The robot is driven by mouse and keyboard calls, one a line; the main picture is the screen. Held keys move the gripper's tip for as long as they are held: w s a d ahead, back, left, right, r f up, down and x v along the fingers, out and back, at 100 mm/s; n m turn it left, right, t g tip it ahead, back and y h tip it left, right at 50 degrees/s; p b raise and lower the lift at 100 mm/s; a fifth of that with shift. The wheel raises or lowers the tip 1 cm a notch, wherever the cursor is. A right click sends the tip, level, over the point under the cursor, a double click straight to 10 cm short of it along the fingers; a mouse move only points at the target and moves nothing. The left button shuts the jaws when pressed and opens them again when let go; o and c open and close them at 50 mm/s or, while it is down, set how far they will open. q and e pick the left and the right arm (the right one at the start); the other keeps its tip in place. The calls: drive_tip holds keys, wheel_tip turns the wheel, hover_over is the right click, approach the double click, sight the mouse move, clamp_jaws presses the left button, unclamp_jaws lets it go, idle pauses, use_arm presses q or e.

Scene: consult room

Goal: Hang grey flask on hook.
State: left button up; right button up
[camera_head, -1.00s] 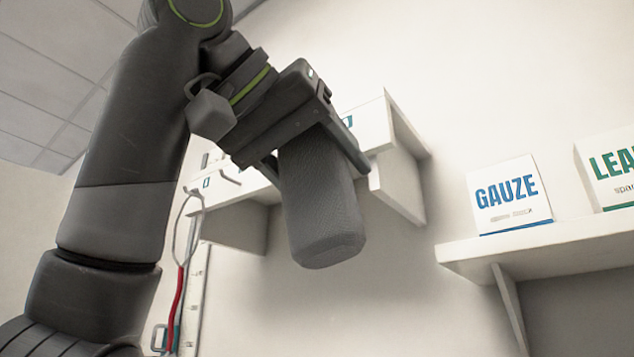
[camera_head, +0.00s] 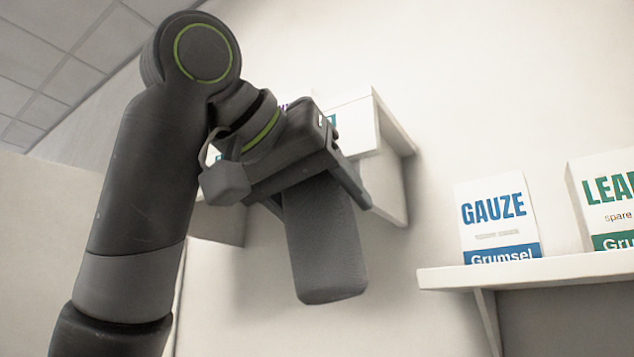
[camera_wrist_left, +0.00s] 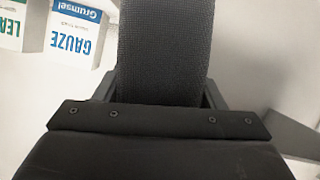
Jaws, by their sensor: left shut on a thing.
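The grey flask (camera_head: 325,240) hangs down from my left gripper (camera_head: 318,200) in the middle of the head view. My left gripper is shut on its upper part, and the flask tilts slightly. In the left wrist view the flask (camera_wrist_left: 165,50) fills the space between the fingers (camera_wrist_left: 160,95). The top of the flask is hidden by the gripper. I cannot make out a hook now; my arm and gripper cover part of the wall shelf. My right gripper is not in view.
A white wall shelf (camera_head: 392,150) stands behind the gripper, partly hidden. On the right a lower shelf (camera_head: 530,273) holds a GAUZE box (camera_head: 497,215) and a green-lettered box (camera_head: 608,200). The wall below the flask is clear.

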use_arm(q)
drive_tip(key=shift+w+r+p+x, duration=0.15)
drive_tip(key=shift+p+x, duration=0.55)
drive_tip(key=shift+x, duration=0.7)
drive_tip(key=shift+w+r+p+x, duration=0.15)
drive_tip(key=shift+p+x, duration=0.5)
drive_tip(key=shift+x, duration=0.75)
drive_tip(key=shift+a, duration=0.15)
drive_tip(key=o, duration=1.2)
drive_tip(key=shift+s, duration=0.1)
